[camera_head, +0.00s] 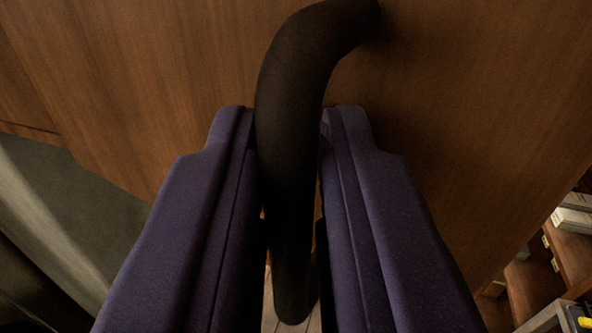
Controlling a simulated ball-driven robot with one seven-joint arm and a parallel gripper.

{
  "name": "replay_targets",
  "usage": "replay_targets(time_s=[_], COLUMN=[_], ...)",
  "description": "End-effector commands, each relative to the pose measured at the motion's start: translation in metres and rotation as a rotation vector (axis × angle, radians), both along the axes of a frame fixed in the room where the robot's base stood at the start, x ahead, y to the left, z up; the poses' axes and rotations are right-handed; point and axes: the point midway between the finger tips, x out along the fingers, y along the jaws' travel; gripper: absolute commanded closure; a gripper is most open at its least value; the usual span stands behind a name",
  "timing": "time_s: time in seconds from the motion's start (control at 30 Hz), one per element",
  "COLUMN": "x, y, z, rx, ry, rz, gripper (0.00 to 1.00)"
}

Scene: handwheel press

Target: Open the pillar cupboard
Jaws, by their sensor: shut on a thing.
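A brown wood-grain cupboard door (470,90) fills most of the camera view. A thick black curved handle (300,80) joins the door near the top centre, bends and runs down the middle of the picture. My gripper (289,135) has its two purple fingers on either side of the handle and is shut on it. The handle's lower end shows between the fingers near the bottom. Only one joint of the handle to the door shows. The inside of the cupboard cannot be told from this view.
At the lower right, past the door's edge, wooden shelves or steps (533,285) hold pale objects (574,219); a small yellow item (585,322) shows in the corner. At the lower left, a grey-green surface (70,195) lies beyond the door's edge.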

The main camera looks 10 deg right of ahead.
Motion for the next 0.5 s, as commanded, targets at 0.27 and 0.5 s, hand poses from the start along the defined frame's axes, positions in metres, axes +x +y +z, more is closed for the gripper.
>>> replay_targets(time_s=[0.27,0.5], x=[-0.011,-0.014], y=[0.019,0.024], z=[0.0,0.002], rx=[-0.004,-0.005], ry=[-0.006,-0.006], rz=[0.011,0.013], gripper=[1.0,1.0])
